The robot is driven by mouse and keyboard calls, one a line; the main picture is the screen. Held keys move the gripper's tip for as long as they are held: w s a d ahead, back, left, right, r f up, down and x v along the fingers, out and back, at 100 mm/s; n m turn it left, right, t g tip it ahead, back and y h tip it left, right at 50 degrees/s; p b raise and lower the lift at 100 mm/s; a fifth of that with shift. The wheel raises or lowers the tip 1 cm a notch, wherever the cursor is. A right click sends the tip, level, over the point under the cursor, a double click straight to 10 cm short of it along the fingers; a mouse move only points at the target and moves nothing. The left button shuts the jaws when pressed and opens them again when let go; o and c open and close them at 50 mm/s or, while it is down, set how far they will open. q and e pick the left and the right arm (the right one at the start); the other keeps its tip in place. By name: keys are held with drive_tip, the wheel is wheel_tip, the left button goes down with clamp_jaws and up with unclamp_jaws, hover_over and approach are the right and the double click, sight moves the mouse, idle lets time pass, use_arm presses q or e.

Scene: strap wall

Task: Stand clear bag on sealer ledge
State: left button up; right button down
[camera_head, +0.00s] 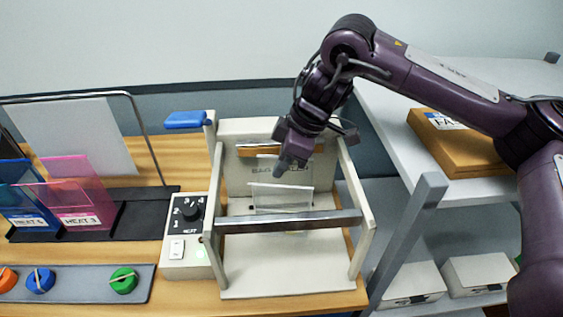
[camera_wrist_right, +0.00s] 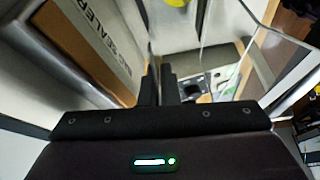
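The bag sealer (camera_head: 230,284) is a cream frame with a metal bar (camera_head: 300,221) across its front. A clear sheet, seemingly the clear bag (camera_head: 296,200), stands nearly upright behind the bar. Its lower part and the ledge are partly hidden. My right gripper (camera_head: 281,171) points down into the frame, close to the clear sheet's upper edge. In the wrist view its dark fingers (camera_wrist_right: 162,85) are close together. A transparent panel (camera_wrist_right: 222,50) shows to their right. I cannot tell whether the fingers pinch the clear sheet. My left gripper is not in view.
A control box (camera_head: 183,238) with a dial stands left of the sealer. A black rack with a blue (camera_head: 28,205) and a pink folder (camera_head: 78,195) is further left. Colored knobs (camera_head: 123,281) line the front. A shelf (camera_head: 385,95) with a brown box (camera_head: 455,150) is right.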

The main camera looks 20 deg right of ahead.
drive_tip(key=shift+f, duration=0.25)
drive_tip(key=c, duration=1.6)
unclamp_jaws()
wheel_tip(320, 180, up, 5)
drive_tip(key=p, duration=0.4)
drive_tip(key=shift+r+p, duration=0.1)
drive_tip(key=shift+p, duration=0.3)
wheel_tip(320, 180, up, 7)
drive_tip(key=p, duration=0.8)
